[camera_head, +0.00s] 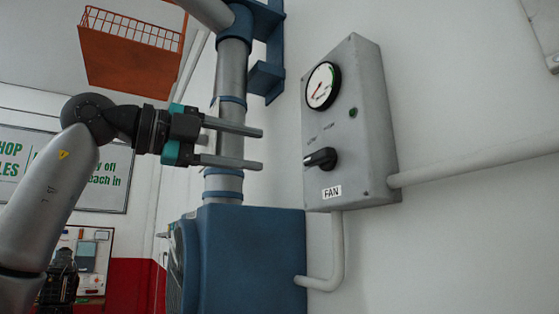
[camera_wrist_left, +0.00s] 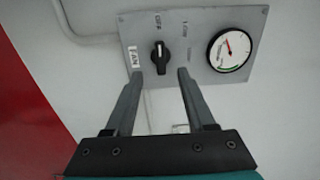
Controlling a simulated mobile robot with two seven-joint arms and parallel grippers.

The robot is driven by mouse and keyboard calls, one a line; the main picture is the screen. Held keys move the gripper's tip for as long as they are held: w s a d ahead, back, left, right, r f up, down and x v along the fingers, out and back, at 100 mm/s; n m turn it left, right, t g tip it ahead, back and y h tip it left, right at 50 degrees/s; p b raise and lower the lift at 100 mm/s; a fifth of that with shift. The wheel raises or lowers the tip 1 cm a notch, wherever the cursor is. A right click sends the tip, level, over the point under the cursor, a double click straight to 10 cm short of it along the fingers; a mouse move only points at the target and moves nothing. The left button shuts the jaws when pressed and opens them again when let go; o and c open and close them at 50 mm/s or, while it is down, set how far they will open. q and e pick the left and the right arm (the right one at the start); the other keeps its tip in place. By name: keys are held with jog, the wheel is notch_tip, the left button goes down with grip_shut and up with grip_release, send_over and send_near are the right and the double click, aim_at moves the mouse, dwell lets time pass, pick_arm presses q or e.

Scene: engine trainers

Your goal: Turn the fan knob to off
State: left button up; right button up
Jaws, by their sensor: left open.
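The fan knob (camera_head: 320,158) is a black pointer knob on the front of a grey control box (camera_head: 379,150) on the wall. A white FAN label (camera_head: 332,192) sits below it. In the left wrist view the knob (camera_wrist_left: 160,57) shows ahead of the fingertips, nearer the left finger, with a gap between. My left gripper (camera_head: 262,148) is open and empty, to the left of the box in the head view and apart from the knob. It also shows in the left wrist view (camera_wrist_left: 161,74). My right gripper is in neither view.
A round gauge (camera_head: 323,85) sits above the knob, with a small green lamp (camera_head: 353,112) nearby. A blue cabinet (camera_head: 250,262) and a vertical duct (camera_head: 233,75) stand left of the box. Grey conduits (camera_head: 470,163) run from the box along the wall.

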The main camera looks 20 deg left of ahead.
pick_arm(q)
jog(key=shift+v, duration=2.05)
